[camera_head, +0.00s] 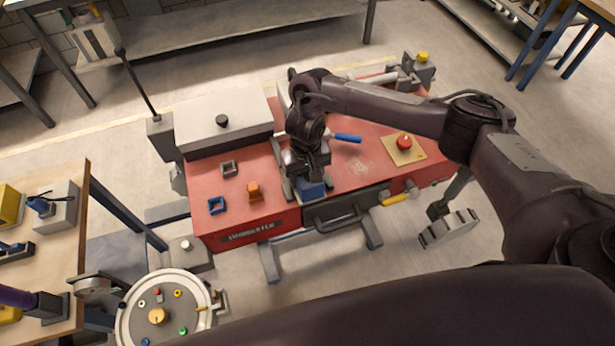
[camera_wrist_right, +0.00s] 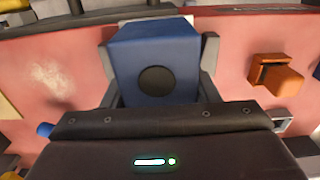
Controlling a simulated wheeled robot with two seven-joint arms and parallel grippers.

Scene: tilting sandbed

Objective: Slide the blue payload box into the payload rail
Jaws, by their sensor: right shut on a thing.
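The blue payload box (camera_head: 312,190) is at the front end of the light grey payload rail (camera_head: 285,182) on the red bed. In the right wrist view the box (camera_wrist_right: 155,40) shows a dark round spot, with grey pieces close along both sides. My right gripper (camera_head: 310,172) points down over the rail and is shut on the box. The gripper and wrist hide the rail's middle and part of the box. I cannot tell how far the box sits inside the rail. My left gripper is not in view.
The red bed (camera_head: 240,225) carries an orange block (camera_head: 254,191), a blue square ring (camera_head: 216,205), a grey square ring (camera_head: 229,168), a blue handle (camera_head: 346,137) and a red button (camera_head: 404,142). A grey box (camera_head: 222,120) stands behind left. A black front handle (camera_head: 338,219) juts out.

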